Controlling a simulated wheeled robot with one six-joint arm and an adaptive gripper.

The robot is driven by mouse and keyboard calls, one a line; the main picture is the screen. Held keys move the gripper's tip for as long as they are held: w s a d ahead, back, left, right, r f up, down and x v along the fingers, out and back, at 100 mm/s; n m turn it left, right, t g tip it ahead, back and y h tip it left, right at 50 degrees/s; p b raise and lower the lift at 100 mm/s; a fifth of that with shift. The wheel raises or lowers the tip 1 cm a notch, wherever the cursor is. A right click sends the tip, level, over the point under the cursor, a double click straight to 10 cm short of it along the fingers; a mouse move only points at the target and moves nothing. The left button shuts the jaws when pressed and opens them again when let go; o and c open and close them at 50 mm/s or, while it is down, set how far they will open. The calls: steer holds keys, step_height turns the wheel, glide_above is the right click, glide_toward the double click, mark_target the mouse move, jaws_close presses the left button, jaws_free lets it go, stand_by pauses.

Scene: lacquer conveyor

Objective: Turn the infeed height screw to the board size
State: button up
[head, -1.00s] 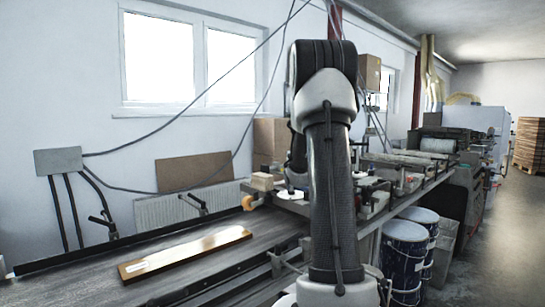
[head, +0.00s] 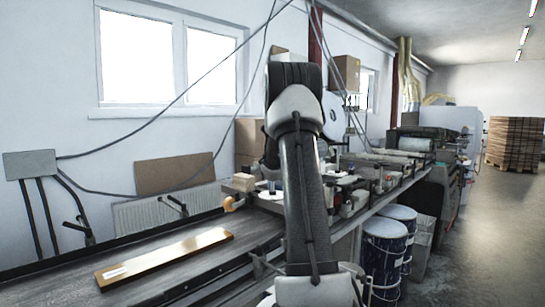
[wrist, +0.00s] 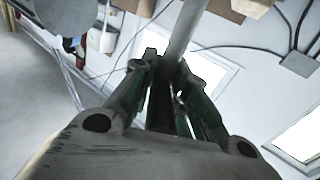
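In the wrist view, my gripper (wrist: 167,68) has its dark green fingers drawn toward each other, with a narrow dark gap between them. A smooth grey rod (wrist: 185,28) runs from the top edge down to the fingertips. Whether the fingers touch it, or it lies behind them, I cannot tell. I cannot tell for sure that this rod is the infeed height screw. In the head view my arm hides my gripper and the screw. A brown board (head: 165,258) with a pale label lies flat on the dark conveyor (head: 60,280) at the lower left.
Small wooden blocks (head: 243,182) and an orange round part (head: 230,203) sit at the conveyor's far side. Machinery (head: 375,172) continues along the line behind my arm. Blue drums (head: 385,265) stand below it. Open floor (head: 485,240) lies to the right.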

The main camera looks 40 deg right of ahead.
steer(key=shift+h, duration=0.3)
jaws_close()
steer(key=m+g+h, duration=0.1)
steer(key=m+h, duration=0.1)
steer(key=m+g+h, duration=0.1)
steer(key=g+h, duration=0.1)
steer(key=shift+w+a+r+m, duration=0.1)
steer(key=shift+w+r+m, duration=0.05)
steer(key=shift+m, duration=0.25)
steer(key=m+g+h, duration=0.2)
steer(key=g, duration=0.1)
steer(key=m+g+h, duration=0.2)
steer(key=m+g, duration=0.1)
steer(key=g, duration=0.1)
steer(key=shift+g+h, duration=0.3)
steer(key=shift+h, duration=0.1)
steer(key=m+g, duration=0.3)
steer(key=g, duration=0.1)
steer(key=m+g, duration=0.2)
steer(key=g, duration=0.2)
steer(key=shift+m+h, duration=0.3)
steer(key=shift+m, duration=0.1)
steer(key=m+g+y, duration=0.1)
steer(key=m+g, duration=0.2)
steer(key=g, duration=0.2)
steer(key=shift+s+m+g+y, duration=0.2)
steer(key=shift+m+g+y, duration=0.2)
steer(key=shift+g+y, duration=0.1)
steer(key=o, duration=0.8)
jaws_free()
